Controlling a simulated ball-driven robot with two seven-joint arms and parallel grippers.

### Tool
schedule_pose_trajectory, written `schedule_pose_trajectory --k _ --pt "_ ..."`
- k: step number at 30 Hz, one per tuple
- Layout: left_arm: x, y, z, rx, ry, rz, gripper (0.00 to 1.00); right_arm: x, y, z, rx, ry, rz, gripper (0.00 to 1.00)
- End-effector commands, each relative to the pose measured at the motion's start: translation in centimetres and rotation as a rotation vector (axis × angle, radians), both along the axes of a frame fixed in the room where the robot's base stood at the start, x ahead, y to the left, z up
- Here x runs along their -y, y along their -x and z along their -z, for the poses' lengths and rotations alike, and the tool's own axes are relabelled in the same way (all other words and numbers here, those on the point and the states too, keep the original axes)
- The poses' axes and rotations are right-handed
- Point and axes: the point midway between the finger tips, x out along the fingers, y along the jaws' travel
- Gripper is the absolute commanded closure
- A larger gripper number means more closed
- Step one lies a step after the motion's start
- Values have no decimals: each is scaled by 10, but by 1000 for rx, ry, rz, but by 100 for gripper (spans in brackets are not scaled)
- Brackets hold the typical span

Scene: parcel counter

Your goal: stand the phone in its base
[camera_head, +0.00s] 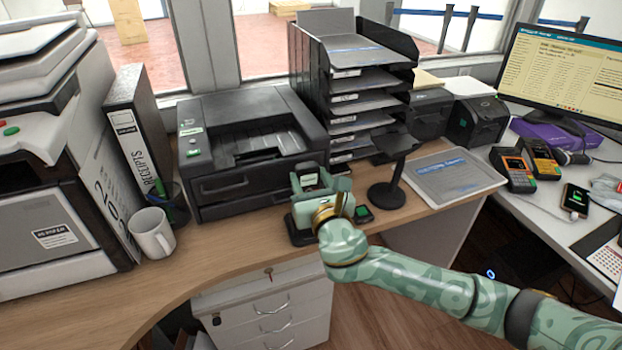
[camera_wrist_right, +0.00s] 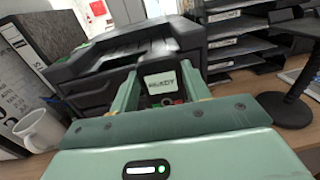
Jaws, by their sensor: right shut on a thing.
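My right gripper (camera_head: 318,183) is over the counter in front of the black printer, with its arm coming in from the lower right. It is shut on the phone (camera_head: 310,179), a dark handset with a pale screen. In the right wrist view the phone (camera_wrist_right: 160,83) shows between the two green fingers (camera_wrist_right: 166,88), with red and green keys just under its screen. A black base (camera_head: 298,234) stands on the counter below the gripper, partly hidden by it. I cannot tell whether the phone touches the base. My left gripper is not in view.
A small dark device with a green screen (camera_head: 363,214) lies right of the base. The printer (camera_head: 250,140) is behind; a white mug (camera_head: 152,235) is left. The counter's front edge is close.

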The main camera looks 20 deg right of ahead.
Motion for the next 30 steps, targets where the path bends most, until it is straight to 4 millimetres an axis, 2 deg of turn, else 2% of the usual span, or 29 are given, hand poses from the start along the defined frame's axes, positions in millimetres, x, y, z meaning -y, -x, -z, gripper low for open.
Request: schedule_pose_trajectory --k 16,30 --pt "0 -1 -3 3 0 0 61 0 0 0 1 0 0 85" --pt "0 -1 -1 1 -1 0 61 0 0 11 1 -1 0 85"
